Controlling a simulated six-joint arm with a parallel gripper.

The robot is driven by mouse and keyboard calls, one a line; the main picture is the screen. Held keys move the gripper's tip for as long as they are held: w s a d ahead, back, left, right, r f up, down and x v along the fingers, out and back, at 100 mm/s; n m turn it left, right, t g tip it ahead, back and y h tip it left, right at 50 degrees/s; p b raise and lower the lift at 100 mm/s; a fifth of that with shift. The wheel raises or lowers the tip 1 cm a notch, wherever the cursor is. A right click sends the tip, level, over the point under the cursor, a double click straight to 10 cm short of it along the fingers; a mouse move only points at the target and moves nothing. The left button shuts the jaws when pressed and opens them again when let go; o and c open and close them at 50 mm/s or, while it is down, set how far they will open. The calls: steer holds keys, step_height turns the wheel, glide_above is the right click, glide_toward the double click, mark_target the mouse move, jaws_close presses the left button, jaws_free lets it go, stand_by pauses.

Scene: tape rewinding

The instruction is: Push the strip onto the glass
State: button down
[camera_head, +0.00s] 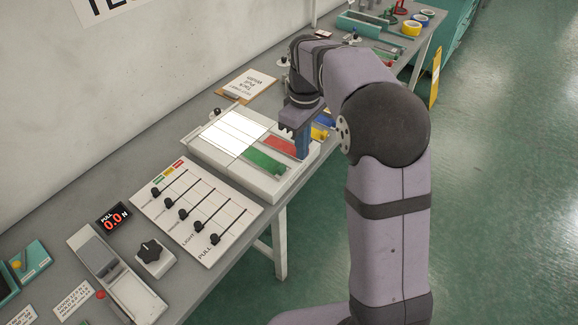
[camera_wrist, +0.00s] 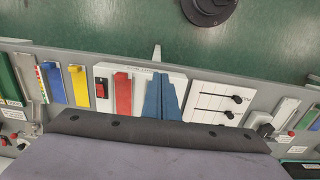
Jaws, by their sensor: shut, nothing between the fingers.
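A white box (camera_head: 200,152) on the bench carries a bright white glass panel (camera_head: 234,132) with grid lines. Beside the glass, on the box's right part, lie a red strip (camera_head: 279,147) and a green strip (camera_head: 265,161). The red strip also shows in the wrist view (camera_wrist: 122,96). My gripper (camera_head: 302,152) points down at the right end of the red strip, its blue fingers together and empty. In the wrist view the shut fingers (camera_wrist: 162,98) stand over the box, right of the red strip. I cannot tell whether the fingertips touch anything. The green strip is not visible in the wrist view.
A slider panel (camera_head: 195,212) with several black knobs lies in front of the box. A display reading 0.0 N (camera_head: 113,218) and a black dial (camera_head: 150,252) are nearby. A clipboard (camera_head: 247,86) lies behind the box. Blue and yellow strips (camera_wrist: 79,85) lie beyond it.

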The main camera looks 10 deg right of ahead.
mark_target(263, 161)
steer(key=f+p, duration=0.1)
steer(key=f, duration=0.2)
steer(key=w+a+f+p, duration=0.1)
steer(key=f, duration=0.2)
steer(key=a+f+p, duration=0.1)
steer(key=f+p, duration=0.1)
steer(key=f, duration=0.1)
steer(key=shift+w+f, duration=0.4)
steer(key=shift+w+a+f+p, duration=0.1)
steer(key=shift+w+a+p, duration=0.25)
steer(key=shift+w+a, duration=0.1)
steer(key=shift+w+a+p, duration=1.05)
steer(key=shift+w+a, duration=3.7)
steer(key=shift+a, duration=0.1)
steer(key=shift+d, duration=0.15)
steer(key=shift+s+d+b, duration=0.8)
steer(key=shift+s+d, duration=0.5)
steer(key=shift+s, duration=0.1)
step_height(263, 161, up, 10)
steer(key=b, duration=0.2)
steer(key=shift+b, duration=0.3)
